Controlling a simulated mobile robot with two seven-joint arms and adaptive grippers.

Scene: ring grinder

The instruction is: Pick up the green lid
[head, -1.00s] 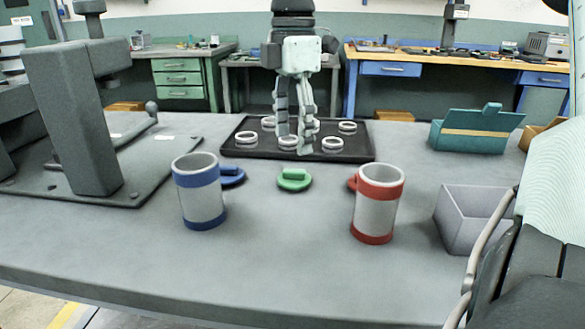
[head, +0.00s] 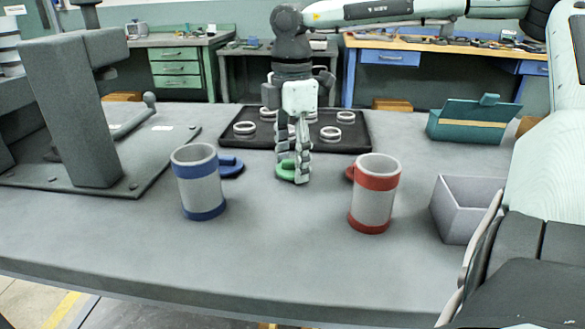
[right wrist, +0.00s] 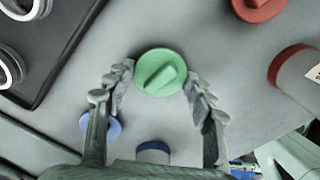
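The green lid (head: 286,172) lies on the grey table between the two mugs. It is round with a raised bar on top. My right gripper (head: 293,172) points down at the lid, and its fingers partly hide it in the head view. In the right wrist view the green lid (right wrist: 160,73) shows whole, with the open fingers of the right gripper (right wrist: 160,80) apart on either side of it. No hold on the lid is seen. My left gripper is not in view.
A blue-banded mug (head: 199,183) and blue lid (head: 230,167) stand left; a red-banded mug (head: 375,195) stands right, with a red lid (right wrist: 258,8) behind it. A black tray (head: 355,146) with several rings lies behind. A grey bin (head: 465,215) is at right.

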